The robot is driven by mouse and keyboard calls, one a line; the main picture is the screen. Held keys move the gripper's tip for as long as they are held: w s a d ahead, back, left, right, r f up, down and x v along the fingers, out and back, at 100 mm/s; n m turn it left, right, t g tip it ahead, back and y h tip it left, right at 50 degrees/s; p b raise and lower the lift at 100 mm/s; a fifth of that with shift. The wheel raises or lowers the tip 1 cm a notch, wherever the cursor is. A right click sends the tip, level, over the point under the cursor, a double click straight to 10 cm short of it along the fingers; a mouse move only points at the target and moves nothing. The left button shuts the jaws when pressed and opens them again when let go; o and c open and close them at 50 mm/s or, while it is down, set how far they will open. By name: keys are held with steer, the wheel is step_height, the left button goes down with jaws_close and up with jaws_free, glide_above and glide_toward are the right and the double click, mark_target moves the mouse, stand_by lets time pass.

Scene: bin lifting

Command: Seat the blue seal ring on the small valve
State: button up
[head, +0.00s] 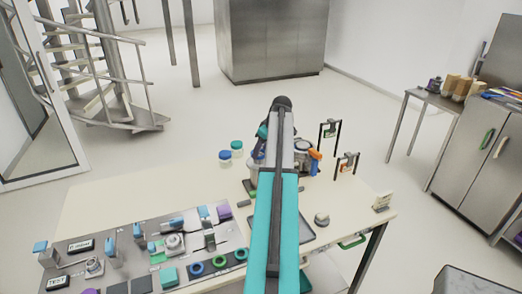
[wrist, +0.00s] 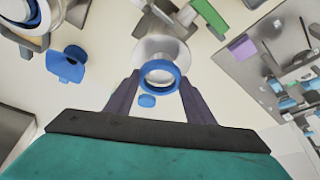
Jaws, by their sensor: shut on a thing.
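In the wrist view, my gripper (wrist: 159,78) is shut on the blue seal ring (wrist: 160,65), which sits between its two dark fingertips. I cannot tell whether the two touch. In the head view, my own arm hides the gripper, the ring and most of the valve area.
The table (head: 130,195) holds a panel (head: 120,265) of fittings and several coloured rings at the lower left. Two capped items (head: 225,156) stand left of my arm. A larger metal part (head: 303,147) with orange stands right of it. The table's far left is clear.

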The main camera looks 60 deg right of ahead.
steer(key=shift+f+b, duration=1.2)
steer(key=shift+f, duration=0.45)
stand_by(3.3)
steer(key=o, duration=1.4)
steer(key=shift+o, duration=0.2)
steer(key=shift+r, duration=0.15)
steer(key=shift+r+p, duration=1.65)
steer(key=shift+r, duration=2.4)
